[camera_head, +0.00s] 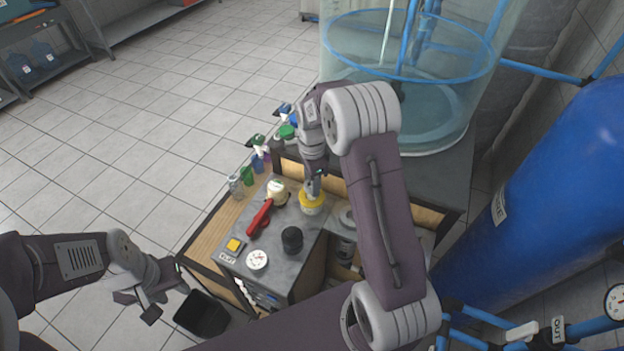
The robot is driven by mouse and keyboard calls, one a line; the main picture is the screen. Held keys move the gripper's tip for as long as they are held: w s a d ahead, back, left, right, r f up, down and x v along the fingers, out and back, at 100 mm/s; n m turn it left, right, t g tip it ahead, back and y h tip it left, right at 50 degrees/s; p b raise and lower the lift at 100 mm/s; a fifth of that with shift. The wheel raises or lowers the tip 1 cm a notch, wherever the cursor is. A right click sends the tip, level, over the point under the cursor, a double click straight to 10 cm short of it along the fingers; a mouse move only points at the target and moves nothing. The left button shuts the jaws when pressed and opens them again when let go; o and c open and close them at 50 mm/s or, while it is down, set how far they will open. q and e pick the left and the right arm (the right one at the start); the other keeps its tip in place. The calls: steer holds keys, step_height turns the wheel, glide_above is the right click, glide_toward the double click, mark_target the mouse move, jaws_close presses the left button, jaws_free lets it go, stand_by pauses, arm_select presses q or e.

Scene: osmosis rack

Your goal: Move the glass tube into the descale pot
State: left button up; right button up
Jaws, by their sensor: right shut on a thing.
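A small yellow pot (311,205) stands on the grey top of the cabinet; I cannot read whether it is the descale pot. My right gripper (313,188) points down directly at the pot's mouth. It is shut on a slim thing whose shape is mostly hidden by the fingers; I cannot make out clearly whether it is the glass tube. No other glass tube can be told apart in this view. My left gripper (147,303) hangs at the lower left, away from the cabinet; its jaw opening is unclear.
On the cabinet top (272,236) are a cream pot (278,192), a red-handled tool (260,217), a black knob (292,240), a gauge (257,260) and a yellow button (235,246). A blue tank (560,200) stands right. A black bin (202,315) is below.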

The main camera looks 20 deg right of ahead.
steer(key=shift+f, duration=0.35)
steer(key=shift+f+b, duration=0.75)
steer(key=shift+f, duration=0.55)
steer(key=o, duration=1.1)
steer(key=shift+r, duration=0.1)
steer(key=shift+c, duration=0.2)
steer(key=o, duration=0.4)
step_height(320, 180, up, 8)
steer(key=p, duration=0.7)
